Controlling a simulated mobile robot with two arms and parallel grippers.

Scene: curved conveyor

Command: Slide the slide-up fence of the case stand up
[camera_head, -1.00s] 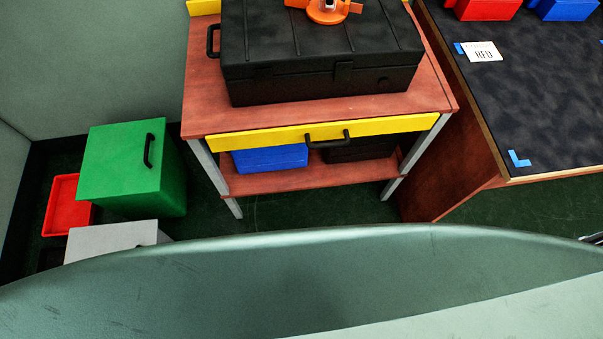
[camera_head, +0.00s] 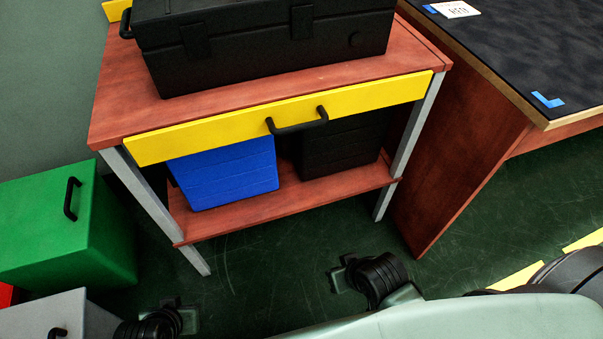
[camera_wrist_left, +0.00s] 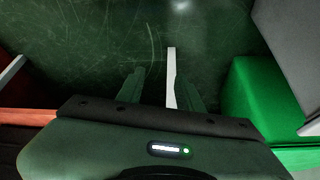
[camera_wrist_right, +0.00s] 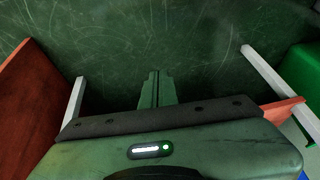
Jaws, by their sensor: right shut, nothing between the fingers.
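The case stand (camera_head: 125,110) is a red-brown table with grey legs. Its slide-up fence is a yellow board (camera_head: 220,124) with a black handle (camera_head: 297,123), along the front edge just under the tabletop. A black case (camera_head: 260,45) rests on top. In the right wrist view my right gripper (camera_wrist_right: 155,88) is shut on nothing, above the floor between two stand legs. Neither wrist view shows the fence.
A blue box (camera_head: 225,172) and a black box (camera_head: 340,145) sit on the lower shelf. A green box (camera_head: 65,225) and a grey box (camera_head: 55,318) stand at left. A dark-topped table (camera_head: 510,60) is close on the right. Green floor lies in front of the stand.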

